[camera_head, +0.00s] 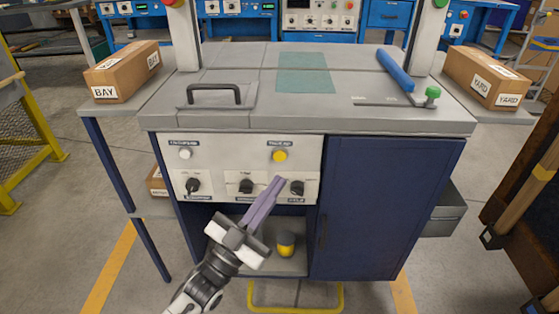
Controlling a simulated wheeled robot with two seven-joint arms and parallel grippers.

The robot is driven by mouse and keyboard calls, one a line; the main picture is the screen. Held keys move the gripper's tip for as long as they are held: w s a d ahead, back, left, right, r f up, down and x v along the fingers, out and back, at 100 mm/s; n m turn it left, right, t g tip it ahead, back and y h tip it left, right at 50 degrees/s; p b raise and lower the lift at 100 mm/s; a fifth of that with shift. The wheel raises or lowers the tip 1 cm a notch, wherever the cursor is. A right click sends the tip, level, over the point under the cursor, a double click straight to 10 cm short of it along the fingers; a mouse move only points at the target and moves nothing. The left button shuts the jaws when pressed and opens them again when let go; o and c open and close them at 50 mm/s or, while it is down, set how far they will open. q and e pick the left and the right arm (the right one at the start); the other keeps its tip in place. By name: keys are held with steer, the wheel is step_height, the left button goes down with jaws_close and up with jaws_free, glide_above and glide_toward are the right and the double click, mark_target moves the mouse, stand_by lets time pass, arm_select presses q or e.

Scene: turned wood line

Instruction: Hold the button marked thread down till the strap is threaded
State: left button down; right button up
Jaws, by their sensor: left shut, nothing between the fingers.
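The control panel (222,168) is a pale plate on the front of the grey-topped machine. It has a yellow button (280,156) at upper right and a white button (185,154) at upper left, each with a small dark label above. The lettering is too small to read surely, so I cannot tell which is marked thread. My left gripper (278,181) is shut and empty. Its purple fingers point up, with the tips just below the yellow button in the picture; whether they touch the panel I cannot tell. I cannot make out a strap. My right gripper is out of view.
Several black knobs, such as the middle one (246,186), sit low on the panel. A dark blue door (380,210) is to its right. A yellow and dark object (286,244) stands in the open bay below. Boxes marked BAY (126,72) and YARD (487,77) flank the top.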

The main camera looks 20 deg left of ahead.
mark_target(280, 156)
arm_select(q)
steer(key=shift+w+a+b, duration=0.25)
steer(key=shift+w+b, duration=0.1)
steer(key=shift+w, duration=0.55)
steer(key=shift+w+a+b, duration=0.3)
steer(key=shift+w+b, duration=0.05)
steer(key=shift+w, duration=0.6)
steer(key=shift+w+a+b, duration=0.25)
steer(key=shift+w+b, duration=0.1)
steer(key=shift+w, duration=0.55)
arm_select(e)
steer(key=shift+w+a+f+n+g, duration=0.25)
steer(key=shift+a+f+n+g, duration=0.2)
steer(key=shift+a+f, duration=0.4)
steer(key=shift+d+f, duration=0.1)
arm_select(q)
steer(key=shift+w, duration=0.15)
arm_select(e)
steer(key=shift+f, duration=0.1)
arm_select(q)
steer(key=shift+w+a, duration=0.1)
steer(key=shift+w, duration=0.15)
